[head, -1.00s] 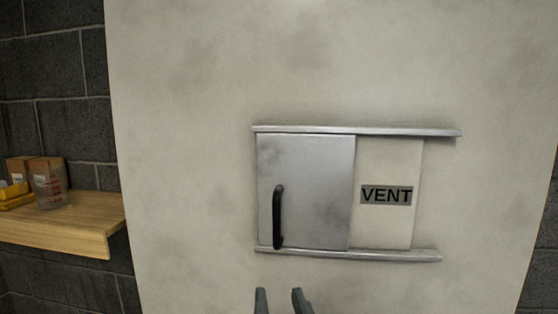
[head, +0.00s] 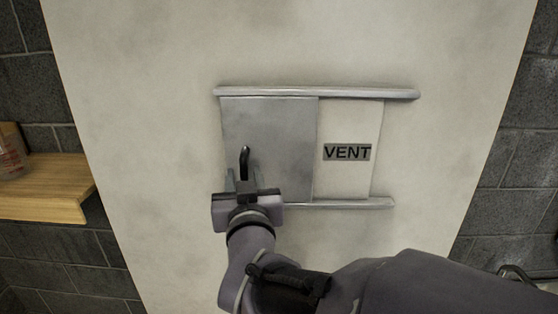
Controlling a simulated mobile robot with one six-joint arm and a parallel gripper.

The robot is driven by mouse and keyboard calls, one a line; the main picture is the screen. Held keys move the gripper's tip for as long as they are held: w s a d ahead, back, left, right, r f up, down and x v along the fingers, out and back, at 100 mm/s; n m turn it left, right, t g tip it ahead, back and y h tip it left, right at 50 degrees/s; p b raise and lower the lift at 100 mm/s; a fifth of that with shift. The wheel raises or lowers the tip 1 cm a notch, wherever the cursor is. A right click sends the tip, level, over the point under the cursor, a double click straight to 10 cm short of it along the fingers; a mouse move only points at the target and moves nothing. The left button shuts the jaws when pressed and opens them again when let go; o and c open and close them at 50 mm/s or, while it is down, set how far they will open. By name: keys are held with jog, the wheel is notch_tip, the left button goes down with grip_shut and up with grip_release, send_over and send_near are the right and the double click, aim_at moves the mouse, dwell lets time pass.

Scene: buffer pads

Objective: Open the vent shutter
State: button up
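The vent shutter (head: 283,135) is a grey metal plate between an upper rail (head: 320,93) and a lower rail (head: 345,203). It sits at the left part of the rails. A pale panel (head: 360,120) with a "VENT" label (head: 347,152) shows to its right. A black vertical handle (head: 245,156) stands near the shutter's left side; its lower part is hidden by my gripper. My gripper (head: 242,178) is at the handle's lower half, one finger on each side. The fingers look apart, and I cannot tell whether they touch the handle.
A wooden shelf (head: 45,203) with a clear container (head: 10,155) is on the left, by a dark block wall. The pale board (head: 150,100) around the vent is bare. A dark curved object (head: 515,273) shows at the lower right.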

jog(key=shift+w, duration=0.25)
grip_shut()
dwell(1.3)
